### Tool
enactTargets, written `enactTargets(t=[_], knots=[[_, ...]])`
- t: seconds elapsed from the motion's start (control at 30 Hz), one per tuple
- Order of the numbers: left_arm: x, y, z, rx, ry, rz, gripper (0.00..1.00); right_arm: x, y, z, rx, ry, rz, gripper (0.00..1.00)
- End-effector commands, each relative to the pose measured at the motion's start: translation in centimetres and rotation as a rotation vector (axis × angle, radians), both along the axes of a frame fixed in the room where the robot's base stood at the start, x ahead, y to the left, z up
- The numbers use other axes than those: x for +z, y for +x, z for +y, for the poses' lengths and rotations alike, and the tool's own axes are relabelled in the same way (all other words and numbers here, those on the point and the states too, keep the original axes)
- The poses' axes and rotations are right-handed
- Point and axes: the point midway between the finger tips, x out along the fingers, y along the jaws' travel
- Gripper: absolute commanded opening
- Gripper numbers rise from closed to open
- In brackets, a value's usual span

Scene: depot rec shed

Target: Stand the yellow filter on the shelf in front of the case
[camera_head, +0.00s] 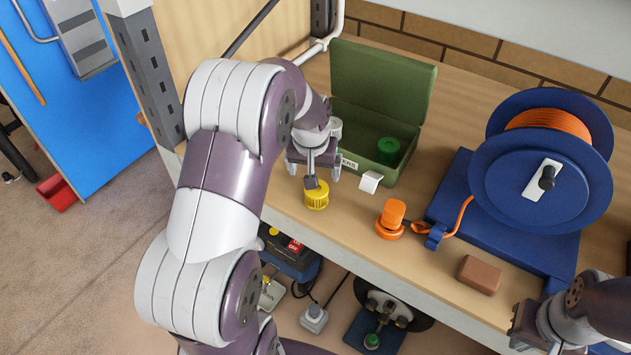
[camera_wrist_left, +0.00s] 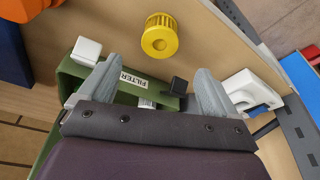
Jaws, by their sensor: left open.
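The yellow filter (camera_head: 317,196) stands upright on the wooden shelf (camera_head: 345,217), in front of the open green case (camera_head: 381,82) and near its left end. The left wrist view shows the filter (camera_wrist_left: 160,37) from above, beyond the fingertips, with a gap of bare shelf to the case. My left gripper (camera_head: 314,170) is open and empty, just behind the filter at the case's front edge.
A green cylinder (camera_head: 388,151) is in the case. A white block (camera_head: 370,182) is at the case's front. An orange knob-like part (camera_head: 391,219), a brown block (camera_head: 479,275) and a blue cable reel (camera_head: 535,205) stand to the right. Boxes and plugs are below the shelf.

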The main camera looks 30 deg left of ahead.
Motion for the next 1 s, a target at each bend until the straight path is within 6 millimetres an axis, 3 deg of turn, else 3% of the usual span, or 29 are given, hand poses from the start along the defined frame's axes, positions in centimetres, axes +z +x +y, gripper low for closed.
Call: enactTargets(t=[0.07, 0.17, 0.33, 0.4, 0.5, 0.6, 1.0], knots=[[0.7, -0.3, -0.3, -0.004, 0.0, 0.001, 0.92, -0.2, 0.0, 0.0, 0.0, 0.0, 0.0, 0.0], [1.3, -2.4, -2.6, -0.058, -0.007, 0.025, 0.92, -0.2, 0.0, 0.0, 0.0, 0.0, 0.0, 0.0], [1.3, -10.5, -8.5, -0.223, -0.024, 0.097, 0.92, -0.1, 0.0, 0.0, 0.0, 0.0, 0.0, 0.0], [1.1, -13.6, -10.0, -0.277, -0.027, 0.121, 0.92, -0.1, 0.0, 0.0, 0.0, 0.0, 0.0, 0.0], [0.7, -16.4, -10.9, -0.323, -0.029, 0.144, 0.92, -0.1, 0.0, 0.0, 0.0, 0.0, 0.0, 0.0], [0.6, -17.2, -11.2, -0.335, -0.03, 0.151, 0.92, -0.1, 0.0, 0.0, 0.0, 0.0, 0.0, 0.0], [0.5, -17.2, -11.1, -0.332, -0.03, 0.152, 0.92, -0.1, 0.0, 0.0, 0.0, 0.0, 0.0, 0.0]])
